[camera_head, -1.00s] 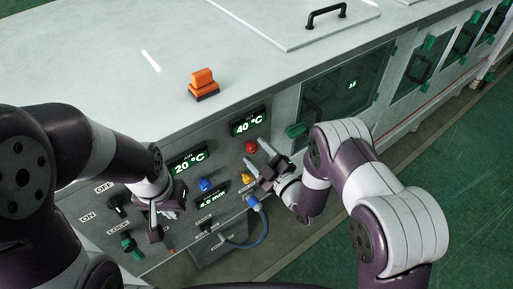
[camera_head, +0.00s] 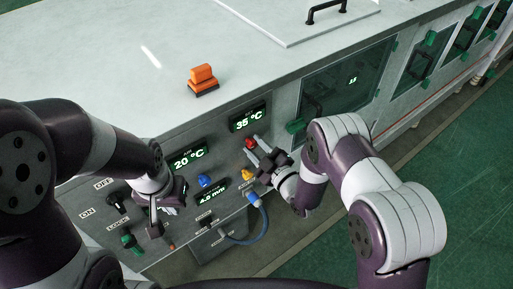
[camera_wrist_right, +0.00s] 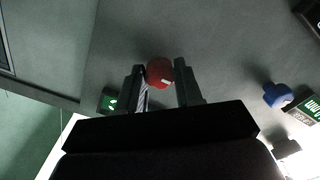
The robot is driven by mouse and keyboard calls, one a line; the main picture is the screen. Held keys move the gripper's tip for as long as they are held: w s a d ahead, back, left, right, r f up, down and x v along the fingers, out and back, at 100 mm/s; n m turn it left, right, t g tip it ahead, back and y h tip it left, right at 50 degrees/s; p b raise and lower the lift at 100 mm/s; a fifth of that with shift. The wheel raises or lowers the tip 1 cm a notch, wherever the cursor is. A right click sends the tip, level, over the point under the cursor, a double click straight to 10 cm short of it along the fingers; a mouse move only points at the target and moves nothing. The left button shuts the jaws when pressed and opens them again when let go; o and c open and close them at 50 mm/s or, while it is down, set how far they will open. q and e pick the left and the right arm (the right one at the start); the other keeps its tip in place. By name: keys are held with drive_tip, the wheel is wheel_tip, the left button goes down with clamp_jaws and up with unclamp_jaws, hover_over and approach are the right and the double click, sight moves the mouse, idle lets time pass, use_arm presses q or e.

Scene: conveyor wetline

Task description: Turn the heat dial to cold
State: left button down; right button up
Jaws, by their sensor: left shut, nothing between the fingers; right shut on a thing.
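The red heat dial (camera_head: 250,143) sits on the front panel under a display (camera_head: 249,119) that reads 35 °C. My right gripper (camera_head: 256,153) is at the red dial, shut on it. In the right wrist view the dial (camera_wrist_right: 160,73) shows between the two fingers, with a pale mark on its face. My left gripper (camera_head: 155,218) is shut and empty in front of the lower left of the panel, beside the switches.
A blue dial (camera_head: 205,180) sits under a 20 °C display (camera_head: 188,157). A yellow knob (camera_head: 247,173) and a blue cable (camera_head: 262,222) are below the right gripper. A green switch (camera_head: 131,241) and black switch (camera_head: 117,203) are at left. An orange-topped block (camera_head: 202,79) is on top.

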drive_tip(key=m+b, duration=0.1)
drive_tip(key=m, duration=0.3)
drive_tip(key=m+b, duration=0.1)
drive_tip(key=m, duration=0.3)
drive_tip(key=shift+m+b, duration=0.3)
drive_tip(key=shift+b, duration=0.1)
drive_tip(key=m+b, duration=0.1)
drive_tip(key=m, duration=0.3)
drive_tip(key=shift+r+m, duration=0.1)
drive_tip(key=shift+m, duration=2.5)
drive_tip(key=shift+r, duration=0.1)
drive_tip(key=o, duration=1)
drive_tip(key=shift+o, duration=0.2)
